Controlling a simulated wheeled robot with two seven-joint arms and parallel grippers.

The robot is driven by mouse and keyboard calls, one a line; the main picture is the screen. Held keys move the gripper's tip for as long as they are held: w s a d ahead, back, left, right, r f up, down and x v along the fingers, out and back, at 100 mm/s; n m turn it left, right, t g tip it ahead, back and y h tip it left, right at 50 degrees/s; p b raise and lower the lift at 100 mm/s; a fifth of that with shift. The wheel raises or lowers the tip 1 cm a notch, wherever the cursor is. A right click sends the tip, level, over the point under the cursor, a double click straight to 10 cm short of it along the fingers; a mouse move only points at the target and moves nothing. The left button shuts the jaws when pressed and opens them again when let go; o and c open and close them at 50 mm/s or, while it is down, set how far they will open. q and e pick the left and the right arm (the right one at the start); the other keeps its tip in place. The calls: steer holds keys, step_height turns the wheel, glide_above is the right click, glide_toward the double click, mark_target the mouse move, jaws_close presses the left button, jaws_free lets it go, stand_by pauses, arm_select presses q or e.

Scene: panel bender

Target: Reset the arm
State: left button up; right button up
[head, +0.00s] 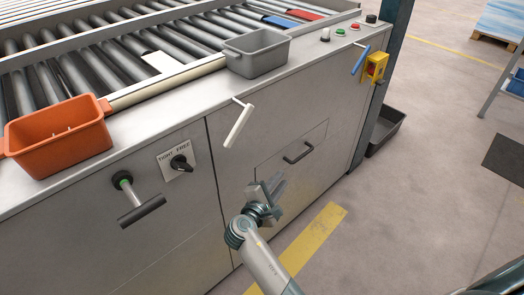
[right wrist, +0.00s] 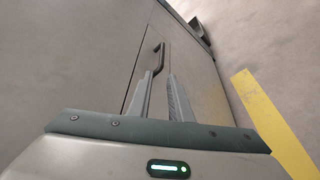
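My right gripper (head: 273,187) is in front of the machine's grey front panel (head: 225,172), below and right of a white lever (head: 238,124). It is empty, and in the right wrist view its two fingers (right wrist: 162,78) stand apart with a narrow gap. A dark drawer handle (head: 298,153) is above and right of the gripper; it also shows past the fingers in the right wrist view (right wrist: 158,56). A T-shaped handle (head: 141,208) with a green collar and a black knob (head: 181,162) on a plate are at the left. My left gripper is not in view.
An orange bin (head: 62,137) and a grey bin (head: 258,53) stand on the machine's ledge. A blue lever (head: 360,60) and a yellow box with a red switch (head: 374,68) are at the right corner. A black tray (head: 385,131) lies on the floor. Floor around the yellow stripe (head: 308,243) is clear.

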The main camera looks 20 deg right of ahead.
steer(key=s+a+f+m+g+y+p, duration=0.1)
steer(key=s+a+f+y+p, duration=0.15)
steer(key=f, duration=0.45)
steer(key=s+a+f+y+p, duration=0.1)
steer(key=s+f+y, duration=0.1)
steer(key=s+f, duration=0.35)
steer(key=s+a+f+m+g+y+p, duration=0.1)
steer(key=s+f+y+p, duration=0.15)
steer(key=f, duration=0.55)
arm_select(q)
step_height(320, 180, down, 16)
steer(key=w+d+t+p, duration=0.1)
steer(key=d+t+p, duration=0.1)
steer(key=p, duration=0.2)
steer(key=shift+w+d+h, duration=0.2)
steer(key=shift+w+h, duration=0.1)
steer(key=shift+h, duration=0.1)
arm_select(e)
steer(key=s+a+f+m+g+y, duration=0.1)
steer(key=s+f+m+y, duration=0.2)
steer(key=s, duration=0.8)
steer(key=s+a+f+m+g+y, duration=0.2)
steer(key=s+f+m, duration=0.5)
steer(key=s, duration=0.5)
steer(key=shift+s+f+y, duration=0.15)
steer(key=shift+f+y, duration=0.25)
steer(key=shift+f, duration=0.3)
